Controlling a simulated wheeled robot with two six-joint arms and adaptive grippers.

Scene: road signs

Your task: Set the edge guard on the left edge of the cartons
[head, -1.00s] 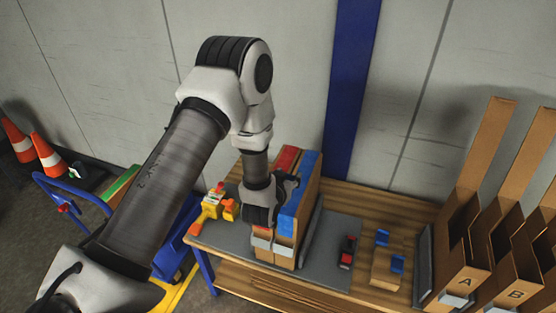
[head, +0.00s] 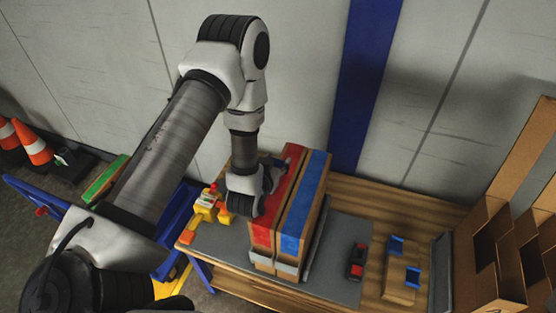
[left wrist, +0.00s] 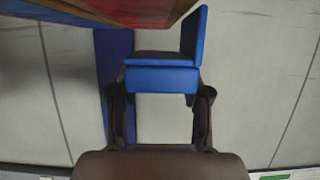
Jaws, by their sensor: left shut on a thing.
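Two upright brown cartons stand side by side on a grey mat: the left carton (head: 263,236) has red tape on top, the right carton (head: 291,253) blue tape. In the head view the guard is hidden. My right gripper is out of view.
The cartons are on a wooden bench (head: 365,197). A yellow tape dispenser (head: 203,212) is on the left. A red and black item (head: 356,262) and a wooden block with blue pieces (head: 402,272) are to the right. Open cardboard bins (head: 500,265) stand at far right.

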